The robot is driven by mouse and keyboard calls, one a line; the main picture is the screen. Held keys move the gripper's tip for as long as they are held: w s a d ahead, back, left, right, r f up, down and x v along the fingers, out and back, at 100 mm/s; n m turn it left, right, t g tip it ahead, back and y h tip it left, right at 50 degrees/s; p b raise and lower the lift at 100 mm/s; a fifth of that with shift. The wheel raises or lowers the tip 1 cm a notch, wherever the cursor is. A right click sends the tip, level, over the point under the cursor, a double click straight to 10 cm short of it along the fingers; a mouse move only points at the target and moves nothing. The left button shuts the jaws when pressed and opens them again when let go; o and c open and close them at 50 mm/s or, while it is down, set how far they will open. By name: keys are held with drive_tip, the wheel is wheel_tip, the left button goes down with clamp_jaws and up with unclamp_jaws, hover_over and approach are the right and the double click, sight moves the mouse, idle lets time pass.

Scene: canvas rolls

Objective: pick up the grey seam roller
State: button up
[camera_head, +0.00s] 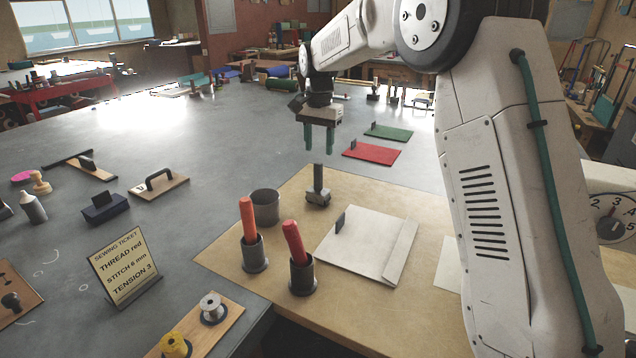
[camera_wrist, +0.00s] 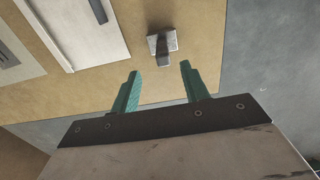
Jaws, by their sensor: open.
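The grey seam roller (camera_head: 318,190) stands upright on the tan board, its handle up and its wider grey head at the bottom. It also shows in the wrist view (camera_wrist: 162,43), seen from above, ahead of the fingertips. My gripper (camera_head: 320,143) hangs above the roller in the head view, its green fingers pointing down. In the wrist view my gripper (camera_wrist: 160,68) is open, with nothing between its fingers. The roller lies beyond the gap between the fingers, apart from them.
A grey cup (camera_head: 265,206) and two holders with red-orange sticks (camera_head: 249,222) (camera_head: 294,243) stand left of the roller on the tan board (camera_head: 370,318). A flat white canvas piece with a dark handle (camera_head: 366,247) lies in front. Red (camera_head: 372,153) and green plates (camera_head: 388,132) lie behind.

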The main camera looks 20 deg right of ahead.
sight(318, 162)
drive_tip(key=shift+w+f, duration=0.35)
drive_tip(key=shift+f, duration=0.4)
wheel_tip(318, 162, down, 7)
drive_tip(key=shift+r, duration=0.1)
clamp_jaws()
